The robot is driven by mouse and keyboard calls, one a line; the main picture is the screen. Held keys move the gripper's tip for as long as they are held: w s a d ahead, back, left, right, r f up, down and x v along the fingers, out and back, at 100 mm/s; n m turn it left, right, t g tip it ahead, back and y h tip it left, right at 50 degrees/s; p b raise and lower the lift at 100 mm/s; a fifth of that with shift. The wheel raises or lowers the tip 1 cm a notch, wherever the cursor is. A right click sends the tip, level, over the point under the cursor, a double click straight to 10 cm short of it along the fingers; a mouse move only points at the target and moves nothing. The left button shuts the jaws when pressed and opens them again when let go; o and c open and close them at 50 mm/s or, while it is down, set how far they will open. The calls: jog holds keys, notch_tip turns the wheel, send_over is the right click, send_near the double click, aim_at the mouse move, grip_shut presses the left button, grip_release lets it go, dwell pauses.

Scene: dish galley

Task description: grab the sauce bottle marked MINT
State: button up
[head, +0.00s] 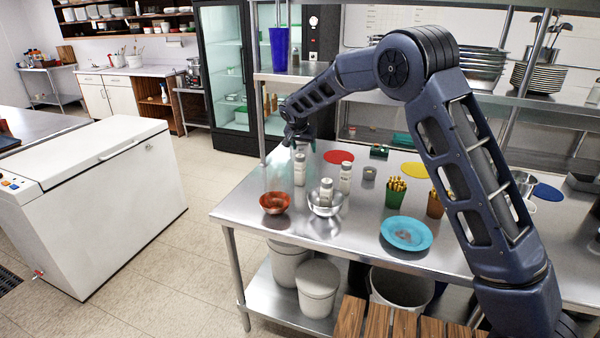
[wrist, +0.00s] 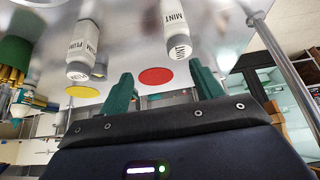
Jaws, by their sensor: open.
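In the wrist view, a white bottle marked MINT (wrist: 172,28) shows at the top, right of centre. A similar bottle marked PLUM (wrist: 84,48) is to its left. My gripper (wrist: 158,74) has two green fingers spread apart, with nothing between them. In the head view my gripper (head: 297,142) hangs just above the leftmost white bottle (head: 300,170), which seems to be the MINT one; its label is too small to read there. A second bottle (head: 345,178) stands to the right, and another bottle (head: 326,190) stands in or behind a steel bowl (head: 325,207).
A red-brown bowl (head: 275,203) is at the table's left front. A red disc (head: 339,157) lies behind the bottles. Cups of yellow sticks (head: 396,195) and a blue plate (head: 406,233) are to the right. A shelf post (head: 261,120) rises close left of my gripper.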

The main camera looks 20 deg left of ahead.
aim_at(300, 162)
jog(key=a+f, duration=0.1)
jog(key=f, duration=0.1)
jog(key=w+f, duration=0.1)
jog(key=f, duration=0.1)
jog(key=w+a+f, duration=0.1)
jog(key=f, duration=0.1)
jog(key=shift+a+f, duration=0.15)
jog(key=shift+a, duration=0.2)
jog(key=shift+a+x, duration=0.15)
jog(key=shift+x, duration=1.2)
jog(key=shift+a+x, duration=0.2)
jog(key=shift+x, duration=1.1)
jog(key=shift+w, duration=0.1)
jog(key=c, duration=1.2)
